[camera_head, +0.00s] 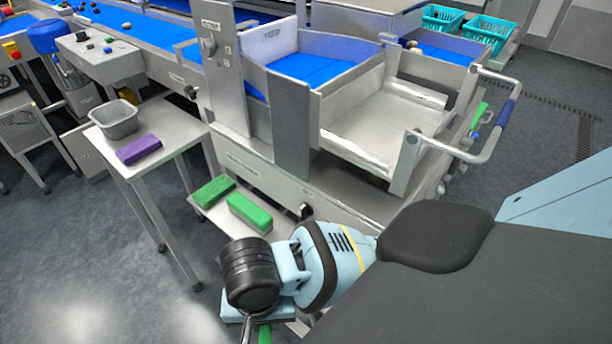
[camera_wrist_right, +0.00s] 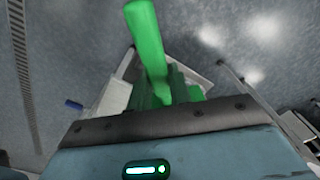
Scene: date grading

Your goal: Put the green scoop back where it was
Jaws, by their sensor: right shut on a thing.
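The green scoop (camera_wrist_right: 148,45) shows in the right wrist view as a smooth green handle rising from just beyond my gripper's edge. A small green piece (camera_head: 265,334), likely its handle, shows at the bottom of the head view. My right gripper (camera_head: 258,322) is shut on the scoop, low in front of the machine. Its fingers are mostly hidden by my wrist. The lower part of the scoop merges with other green shapes (camera_wrist_right: 175,88), so I cannot tell its full outline. My left gripper is not in view.
Two green blocks (camera_head: 213,191) (camera_head: 249,213) lie on a low metal shelf. A side table (camera_head: 104,150) carries a grey tub (camera_head: 115,119) and a purple block (camera_head: 139,149). The steel machine (camera_head: 290,190) has a projecting handrail (camera_head: 488,141) at right. Floor is clear at lower left.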

